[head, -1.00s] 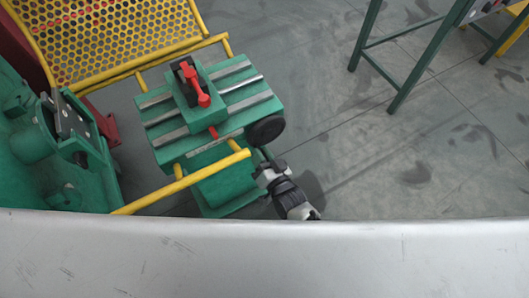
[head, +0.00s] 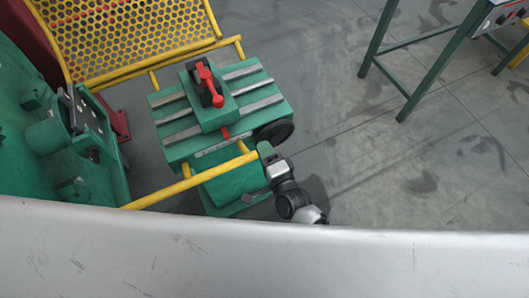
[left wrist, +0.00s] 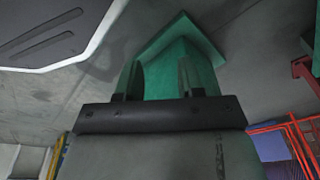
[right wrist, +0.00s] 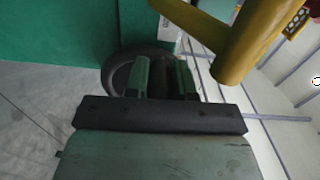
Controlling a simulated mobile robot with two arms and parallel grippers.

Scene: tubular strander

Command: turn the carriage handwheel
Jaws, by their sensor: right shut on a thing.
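The carriage handwheel (head: 275,131) is a black disc at the right side of the green carriage (head: 225,104), which has grey slots and a red-handled block on top. My right gripper (head: 264,150) is at the wheel's lower left edge, beside the yellow bar. In the right wrist view, the dark handwheel (right wrist: 119,77) lies behind and left of my right gripper (right wrist: 163,78). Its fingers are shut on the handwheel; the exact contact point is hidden.
A yellow bar (right wrist: 236,60) passes close to my right gripper. A yellow mesh guard (head: 130,38) stands behind the carriage. Green machine housing (head: 60,145) is at left. A green-legged stand (head: 430,85) is at upper right. Grey floor between is free.

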